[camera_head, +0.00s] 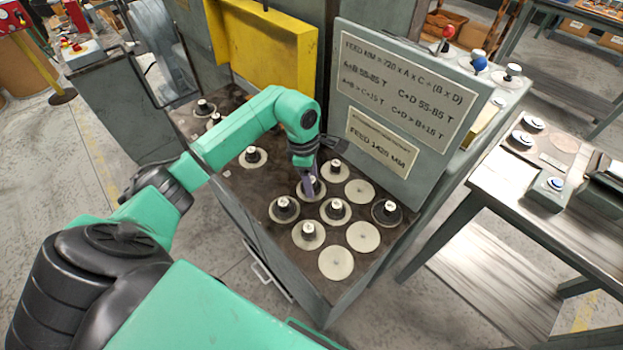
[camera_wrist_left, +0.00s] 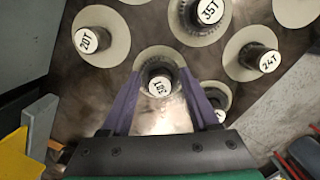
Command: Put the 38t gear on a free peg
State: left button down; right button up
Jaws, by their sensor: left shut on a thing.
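My left gripper (camera_head: 308,187) reaches down over the dark tabletop with purple fingers. In the left wrist view, its fingers (camera_wrist_left: 160,88) are shut on the black hub of a gear (camera_wrist_left: 158,86), whose white cap seems to read 38T, though the print is small and rotated. This gear (camera_head: 316,184) is over a pale round disc among other gears; I cannot tell whether it touches the disc or is slightly raised. I cannot make out a free peg in either view. My right gripper is not in view.
Several gears stand close by, including the 35T (camera_wrist_left: 208,12), 20T (camera_wrist_left: 88,40) and 24T (camera_wrist_left: 266,60). Bare pale discs (camera_head: 336,263) lie at the front and right. A grey sign panel (camera_head: 400,105) rises behind the right side; a yellow panel (camera_head: 265,50) stands at the back.

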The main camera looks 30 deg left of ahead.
pick_arm(q)
jog(key=shift+f+b, duration=0.3)
jog(key=shift+f, duration=0.1)
jog(key=shift+c, duration=0.3)
grip_release()
jog(key=shift+a+r, duration=0.1)
jog(key=shift+r, duration=0.5)
notch_tip(320, 180, up, 26)
jog(key=a+p, duration=0.1)
jog(key=p, duration=0.9)
jog(key=shift+s+a+r, duration=0.15)
jog(key=shift+s+a, duration=0.1)
